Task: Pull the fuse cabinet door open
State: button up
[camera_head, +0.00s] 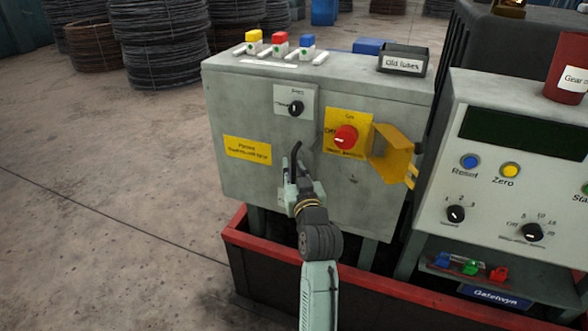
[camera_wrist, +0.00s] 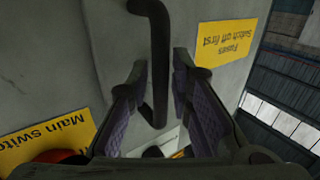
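The fuse cabinet (camera_head: 300,190) is a grey metal box standing on legs, and its front looks closed. A black bar handle (camera_head: 296,156) stands upright on its front, and it also shows in the wrist view (camera_wrist: 159,50). My gripper (camera_head: 300,180) is in front of the door at the handle's lower part. In the wrist view my gripper (camera_wrist: 160,95) is open, with the handle between its two fingers and gaps on both sides. The red main switch knob (camera_head: 345,137) sits on a yellow plate right of the handle; its exact setting is too small to tell.
A yellow flap (camera_head: 393,153) sticks out beside the main switch. A small black knob (camera_head: 296,108) is above the handle. A control console (camera_head: 515,185) stands close on the right. A red-rimmed base (camera_head: 380,284) runs below. The floor at left (camera_head: 100,190) is clear.

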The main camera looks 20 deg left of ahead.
grip_shut()
dwell(0.6)
